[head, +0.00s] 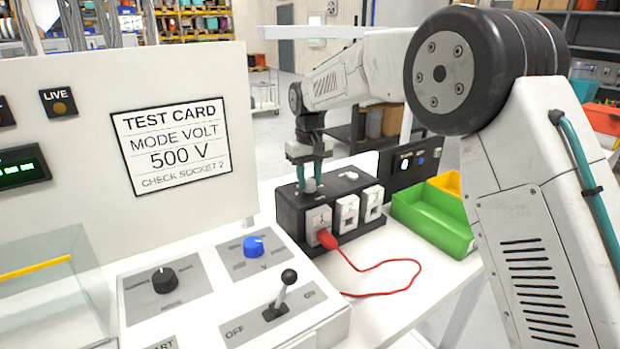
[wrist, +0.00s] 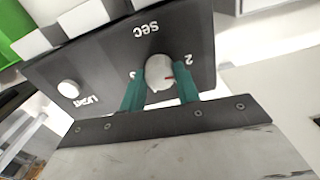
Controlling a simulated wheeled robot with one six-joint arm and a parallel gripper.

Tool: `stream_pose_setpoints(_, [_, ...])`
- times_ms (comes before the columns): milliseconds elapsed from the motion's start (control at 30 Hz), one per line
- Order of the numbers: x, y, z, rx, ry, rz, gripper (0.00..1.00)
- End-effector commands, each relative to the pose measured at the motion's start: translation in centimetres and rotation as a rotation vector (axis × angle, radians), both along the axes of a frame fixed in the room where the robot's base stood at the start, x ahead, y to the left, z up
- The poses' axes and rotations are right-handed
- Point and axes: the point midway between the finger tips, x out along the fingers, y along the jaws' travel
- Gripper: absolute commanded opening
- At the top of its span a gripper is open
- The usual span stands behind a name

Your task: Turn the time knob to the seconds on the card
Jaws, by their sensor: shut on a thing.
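The time knob (wrist: 158,72) is a round pale knob under the upside-down word SEC in the wrist view. Its red mark points right, roughly toward the numeral 2; another numeral at left is partly hidden by a finger. My gripper (wrist: 160,96) has its teal fingers shut on the knob, one on each side. In the head view my gripper (head: 310,186) reaches down onto the top of the black socket box (head: 287,212), hiding the knob. The test card (head: 171,148) reads MODE VOLT, 500 V, CHECK SOCKET 2. I see no seconds on it.
A white button (wrist: 68,89) marked LIGHT sits beside the knob. A red plug (head: 328,239) with a red cable is in the box's nearest socket. A green bin (head: 433,222) stands to the right. A blue knob (head: 253,247), black knob (head: 164,280) and lever (head: 283,290) are in front.

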Motion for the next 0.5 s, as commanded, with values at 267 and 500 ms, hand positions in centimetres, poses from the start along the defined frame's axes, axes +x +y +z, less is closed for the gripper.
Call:
stream_pose_setpoints(267, [0.21, 0.00, 0.23, 0.003, -0.009, 0.086, 0.09])
stream_pose_setpoints(500, [0.22, 0.00, 0.25, 0.003, -0.009, 0.104, 0.09])
